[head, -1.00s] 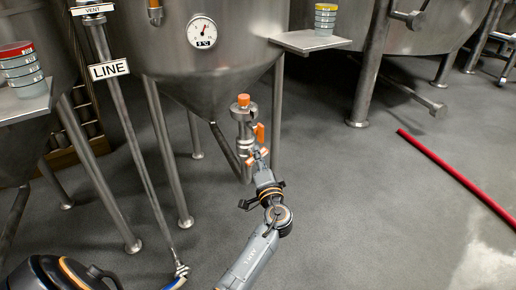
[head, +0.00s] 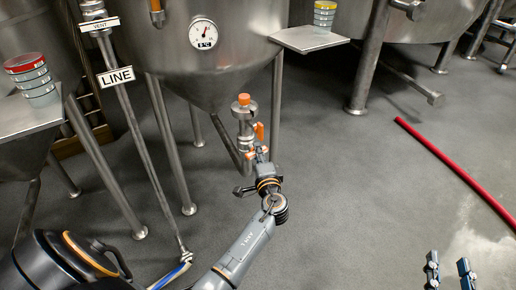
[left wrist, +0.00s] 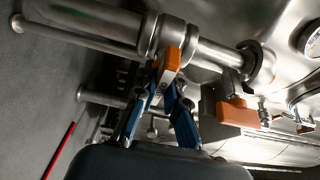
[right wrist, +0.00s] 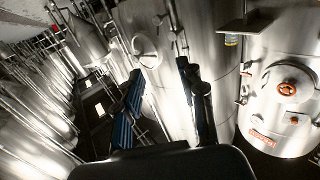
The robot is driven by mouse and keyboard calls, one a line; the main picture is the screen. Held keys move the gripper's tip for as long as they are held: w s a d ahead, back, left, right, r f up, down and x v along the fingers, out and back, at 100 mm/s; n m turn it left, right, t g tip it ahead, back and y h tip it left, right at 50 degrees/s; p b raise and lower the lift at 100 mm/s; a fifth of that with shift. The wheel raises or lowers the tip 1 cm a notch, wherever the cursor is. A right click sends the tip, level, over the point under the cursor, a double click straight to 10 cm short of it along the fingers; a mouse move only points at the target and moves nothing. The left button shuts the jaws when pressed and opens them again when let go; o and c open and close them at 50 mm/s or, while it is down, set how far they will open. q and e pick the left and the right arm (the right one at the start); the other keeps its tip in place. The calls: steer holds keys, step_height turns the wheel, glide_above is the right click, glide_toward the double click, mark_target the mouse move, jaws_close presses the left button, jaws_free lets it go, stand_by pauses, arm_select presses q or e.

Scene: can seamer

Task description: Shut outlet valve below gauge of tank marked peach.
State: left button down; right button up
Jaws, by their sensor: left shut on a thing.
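A steel cone-bottomed tank (head: 235,65) carries a round gauge (head: 203,34). Below it is an outlet pipe with an orange-capped fitting (head: 243,100) and an orange lever (head: 259,131). In the left wrist view my left gripper (left wrist: 163,88) has its blue fingers closed around an orange handle (left wrist: 172,60) beside the steel pipe. A second orange handle (left wrist: 237,113) is to its right, apart from the fingers. In the head view my left gripper (head: 259,153) is at the outlet, its grip small. My right gripper (head: 449,270) is open and empty; it also shows in the right wrist view (right wrist: 160,92). No peach marking is readable.
A pipe with a LINE sign (head: 113,73) stands left of the tank. Stacked cans sit on a left shelf (head: 30,119) and a right shelf (head: 309,39). Tank legs (head: 170,150) flank the outlet. A red hose or rod (head: 450,163) lies on the otherwise open floor at right.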

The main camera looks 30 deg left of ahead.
arm_select(q)
steer(key=shift+f, duration=0.1)
arm_select(e)
steer(key=shift+s+d+f+g, duration=0.15)
steer(key=shift+f+g, duration=0.35)
steer(key=shift+f, duration=0.3)
steer(key=shift+s+d+f+g, duration=0.15)
steer(key=shift+f+g, duration=0.35)
steer(key=shift+f, duration=0.25)
arm_select(q)
steer(key=c, duration=1.4)
jaws_free()
arm_select(e)
steer(key=shift+w, duration=0.1)
arm_select(q)
steer(key=shift+d, duration=0.1)
steer(key=v, duration=1.2)
